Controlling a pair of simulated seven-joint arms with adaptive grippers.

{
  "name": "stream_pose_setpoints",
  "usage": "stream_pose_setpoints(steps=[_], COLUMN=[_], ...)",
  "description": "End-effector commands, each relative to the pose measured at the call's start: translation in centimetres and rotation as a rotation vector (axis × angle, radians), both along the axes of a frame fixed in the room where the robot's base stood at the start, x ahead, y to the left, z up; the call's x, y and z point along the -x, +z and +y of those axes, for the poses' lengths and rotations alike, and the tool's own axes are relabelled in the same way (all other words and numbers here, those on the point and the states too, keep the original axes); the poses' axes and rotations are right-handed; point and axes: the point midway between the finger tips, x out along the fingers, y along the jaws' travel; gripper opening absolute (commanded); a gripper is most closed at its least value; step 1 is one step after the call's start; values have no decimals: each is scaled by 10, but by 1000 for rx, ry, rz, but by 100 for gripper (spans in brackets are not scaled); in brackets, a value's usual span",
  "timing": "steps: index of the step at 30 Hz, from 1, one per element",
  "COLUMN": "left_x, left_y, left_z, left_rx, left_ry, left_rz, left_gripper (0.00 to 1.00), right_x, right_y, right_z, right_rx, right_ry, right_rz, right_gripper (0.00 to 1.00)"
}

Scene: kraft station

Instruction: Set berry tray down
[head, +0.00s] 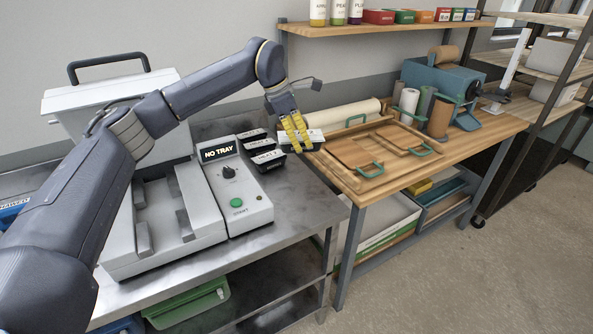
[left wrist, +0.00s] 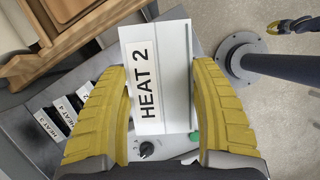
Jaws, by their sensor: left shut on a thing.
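My left gripper (head: 295,132) is shut on a white block labelled HEAT 2 (head: 306,136), held above the gap between the steel bench and the wooden table. In the left wrist view the block (left wrist: 165,75) sits between the two yellow fingers, its label facing the camera. No berries show on it, and I cannot make out a berry tray in either view. The grey machine (head: 238,185) on the steel bench shows NO TRAY. Part of my right gripper (left wrist: 293,26) shows at the top right of the left wrist view, too small to read its jaws.
Several dark blocks with white labels (head: 268,158) stand beside the machine, close to the held block. The wooden table (head: 430,170) carries a framed wooden tray (head: 345,178) with green-handled boards, rolls and a blue machine (head: 440,80). A shelf (head: 390,28) with bottles and boxes hangs above.

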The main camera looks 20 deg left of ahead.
Motion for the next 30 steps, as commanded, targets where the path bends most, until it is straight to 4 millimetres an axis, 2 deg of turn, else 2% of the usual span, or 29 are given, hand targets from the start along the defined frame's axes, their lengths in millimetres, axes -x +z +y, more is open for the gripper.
stream_pose_setpoints(steps=[5,15,21,26,30], left_x=[-2,-2,-2,-2,-3], left_y=[-16,-91,-130,-148,-154], left_z=[1,1,1,1,1], left_rx=[1,1,1,2,1], left_ry=[3,3,3,4,3], left_rz=[2,5,3,1,0], left_gripper=[23,23,23,23,23], right_x=[-2,-4,-4,-4,-3], right_y=[0,0,0,0,0], right_z=[1,1,1,0,0], right_rx=[-1,-1,-1,-1,0], right_ry=[0,-1,-1,-1,-1], right_rz=[-3,-5,-5,-5,-4], right_gripper=[0,0,0,0,0])
